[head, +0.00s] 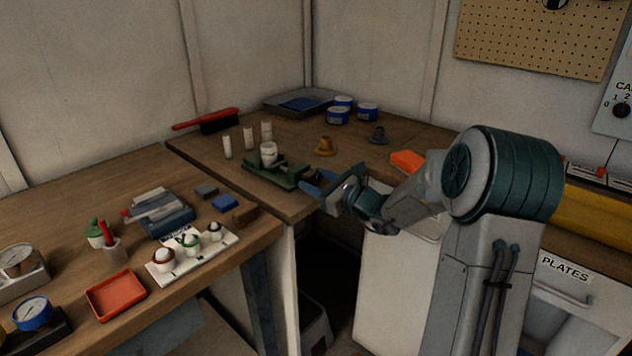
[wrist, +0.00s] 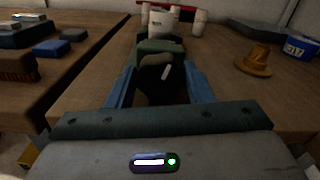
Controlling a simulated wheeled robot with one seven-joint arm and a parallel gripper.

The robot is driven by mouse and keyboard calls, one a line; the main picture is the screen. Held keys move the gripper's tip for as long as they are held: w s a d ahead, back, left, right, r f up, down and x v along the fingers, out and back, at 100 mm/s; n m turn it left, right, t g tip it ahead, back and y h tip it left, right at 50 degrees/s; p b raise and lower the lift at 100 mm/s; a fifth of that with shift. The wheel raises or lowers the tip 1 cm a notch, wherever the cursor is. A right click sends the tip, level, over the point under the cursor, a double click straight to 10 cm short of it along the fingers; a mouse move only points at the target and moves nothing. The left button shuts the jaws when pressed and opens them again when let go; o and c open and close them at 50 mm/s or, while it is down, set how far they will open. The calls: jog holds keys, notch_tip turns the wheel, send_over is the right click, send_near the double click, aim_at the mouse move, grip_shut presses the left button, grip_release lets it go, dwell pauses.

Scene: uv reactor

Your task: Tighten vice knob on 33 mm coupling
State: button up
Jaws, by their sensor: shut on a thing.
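The green vice (head: 262,170) sits on the back bench near its front edge, with a white coupling (head: 268,150) upright in it. In the wrist view the vice (wrist: 158,47) lies straight ahead, with the coupling (wrist: 163,22) behind its near end. The dark vice knob (wrist: 155,72), with a pale mark on its face, shows between the two blue fingers. My gripper (head: 307,184) reaches in from the right at the vice's near end; in the wrist view my gripper (wrist: 160,78) is shut on the knob. The knob is hidden by the fingers in the head view.
Several white cylinders (head: 248,138) stand behind the vice. A blue block (head: 225,202) and a white tray of jars (head: 180,268) lie on the left bench. A gap separates the benches.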

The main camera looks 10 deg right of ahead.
jog(key=shift+m+p, duration=0.3)
jog(key=shift+p, duration=0.15)
